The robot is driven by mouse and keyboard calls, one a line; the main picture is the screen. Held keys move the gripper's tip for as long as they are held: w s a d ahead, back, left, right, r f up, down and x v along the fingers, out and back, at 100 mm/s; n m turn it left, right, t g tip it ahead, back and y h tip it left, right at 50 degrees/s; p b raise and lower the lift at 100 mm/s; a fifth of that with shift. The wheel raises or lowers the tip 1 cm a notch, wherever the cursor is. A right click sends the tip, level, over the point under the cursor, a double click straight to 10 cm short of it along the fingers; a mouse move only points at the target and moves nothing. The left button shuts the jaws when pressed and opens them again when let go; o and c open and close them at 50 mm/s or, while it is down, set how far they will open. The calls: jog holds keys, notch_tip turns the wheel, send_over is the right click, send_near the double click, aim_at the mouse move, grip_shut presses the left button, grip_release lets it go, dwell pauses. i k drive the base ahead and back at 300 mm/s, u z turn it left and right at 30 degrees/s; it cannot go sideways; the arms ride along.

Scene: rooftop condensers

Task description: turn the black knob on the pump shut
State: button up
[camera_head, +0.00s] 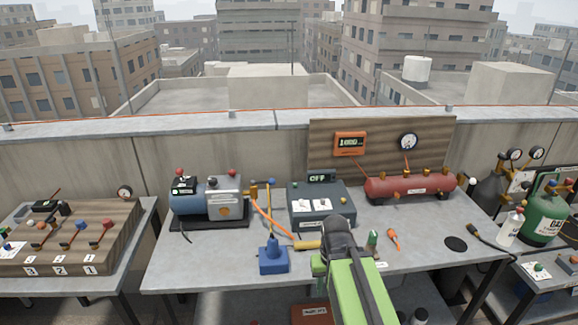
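The pump (205,202), with a blue motor and a grey body, stands on a black base at the left of the middle table. My green arm reaches in from the bottom right of centre. Its dark end, my gripper (338,232), is right of the pump and apart from it. The fingers are not distinguishable.
A grey box (318,206) with an "OFF" display stands right of the pump. An orange hose (271,219) runs from the pump's fittings, behind a blue stand (273,258). A red tank (410,187) is at the back right. The table's front left is clear.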

aim_at(212, 182)
jog(key=z, duration=0.65)
jog(key=k, duration=1.1)
jog(key=u, duration=1)
jog(key=i, duration=1.65)
jog(key=u, duration=0.05)
